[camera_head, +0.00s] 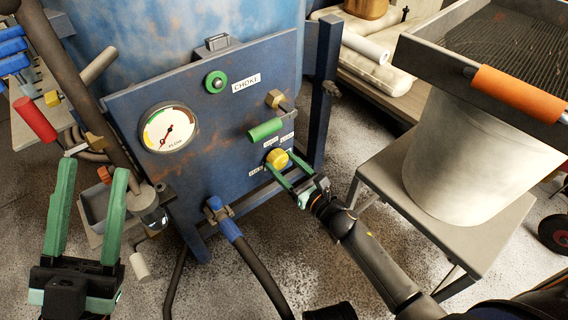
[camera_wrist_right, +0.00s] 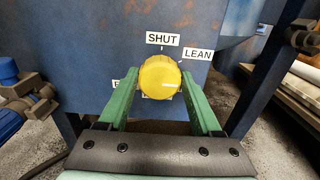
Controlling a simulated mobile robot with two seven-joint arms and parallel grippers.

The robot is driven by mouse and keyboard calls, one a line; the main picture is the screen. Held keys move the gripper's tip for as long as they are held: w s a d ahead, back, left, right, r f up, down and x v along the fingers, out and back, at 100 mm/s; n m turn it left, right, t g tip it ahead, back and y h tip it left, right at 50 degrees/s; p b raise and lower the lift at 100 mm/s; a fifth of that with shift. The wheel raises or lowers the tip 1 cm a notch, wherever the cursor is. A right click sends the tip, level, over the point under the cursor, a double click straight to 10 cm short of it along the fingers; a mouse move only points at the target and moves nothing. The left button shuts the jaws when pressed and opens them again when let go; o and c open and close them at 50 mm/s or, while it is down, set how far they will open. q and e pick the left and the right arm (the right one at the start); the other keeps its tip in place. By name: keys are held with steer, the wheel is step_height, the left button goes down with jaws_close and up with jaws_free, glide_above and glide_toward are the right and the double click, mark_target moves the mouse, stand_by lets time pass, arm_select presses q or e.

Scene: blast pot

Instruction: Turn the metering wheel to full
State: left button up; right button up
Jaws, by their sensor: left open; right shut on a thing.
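The metering wheel is a yellow knob (camera_head: 277,158) low on the right of the blue panel (camera_head: 215,120). It also shows in the right wrist view (camera_wrist_right: 160,76), with labels SHUT (camera_wrist_right: 163,39) above and LEAN (camera_wrist_right: 198,54) to the upper right. Other labels by it are mostly hidden. My right gripper (camera_head: 287,168) has its green fingers on either side of the wheel and is shut on it; it also shows in the right wrist view (camera_wrist_right: 160,95). My left gripper (camera_head: 92,175) is open and empty at the lower left, apart from the panel.
The panel also bears a gauge (camera_head: 169,129), a green CHOKE knob (camera_head: 215,82) and a green-handled valve (camera_head: 265,130). A blue-ended hose (camera_head: 231,231) hangs below. A grey stand (camera_head: 470,245) with a bucket (camera_head: 470,155) is at right.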

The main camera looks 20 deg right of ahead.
steer(key=shift+c, duration=1.2)
